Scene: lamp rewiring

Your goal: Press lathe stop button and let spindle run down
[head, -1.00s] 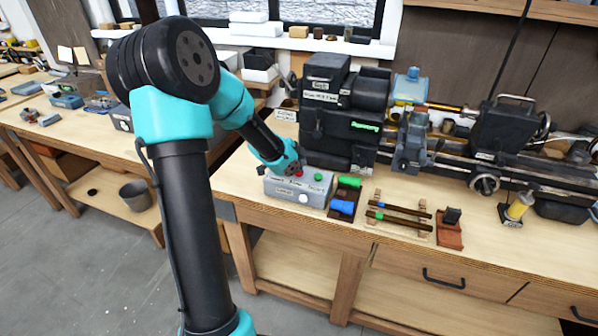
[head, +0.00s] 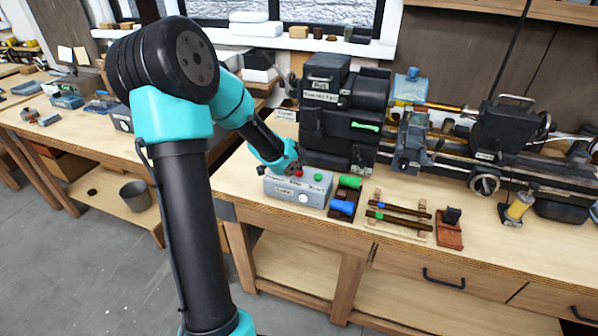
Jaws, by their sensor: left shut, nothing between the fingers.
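The lathe (head: 345,110) stands on the wooden bench, its dark headstock at the left end and its bed running to the right. A grey control box (head: 282,190) sits in front of the headstock. It has a red button (head: 299,174), a green button (head: 318,178) and a white knob (head: 303,198). My left gripper (head: 293,172) is at the back left of the box, right by the red button. It is shut and empty. I cannot tell whether it touches the button. My right gripper is out of view. Whether the spindle turns cannot be seen.
Right of the box lie a dark tray (head: 334,214) with a green and a blue handled tool, a rack of thin rods (head: 400,217) and a small reddish block (head: 449,238). A yellow bottle (head: 519,206) stands further right. The bench's front strip is mostly clear.

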